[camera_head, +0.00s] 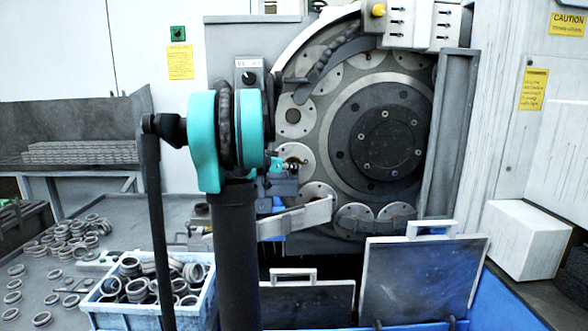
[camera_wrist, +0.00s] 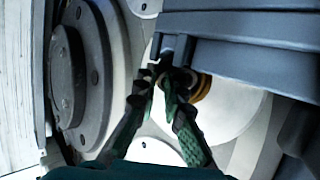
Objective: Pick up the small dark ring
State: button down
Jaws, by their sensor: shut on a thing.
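My gripper (camera_wrist: 163,82) is shut at its tips in the wrist view, in front of a pale round disc (camera_wrist: 232,105) of the machine. A small dark piece, taken to be the small dark ring (camera_wrist: 160,71), shows between the fingertips; its outline is hard to make out. A brown-gold round part (camera_wrist: 203,87) shows just right of the fingers, close to the disc; I cannot tell whether it touches them. In the head view my gripper (camera_head: 290,167) is small, partly hidden by my arm, in front of the lower left disc of the wheel.
A blue crate (camera_head: 92,308) full of metal rings stands at lower left, with many loose rings (camera_head: 75,235) on the grey table. Two handled metal plates (camera_head: 420,275) stand below the wheel (camera_head: 380,130). A grey housing (camera_wrist: 240,50) closely borders the fingers in the wrist view.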

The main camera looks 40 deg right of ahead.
jog(key=shift+r, duration=0.1)
dwell(0.4)
jog(key=s+a+r, duration=0.4)
jog(key=s+a, duration=0.5)
jog(key=s, duration=0.1)
jog(key=s+a+r, duration=0.4)
jog(key=s+a, duration=0.5)
jog(key=s, duration=0.2)
jog(key=shift+s, duration=0.2)
dwell(0.6)
jog(key=shift+f, duration=0.1)
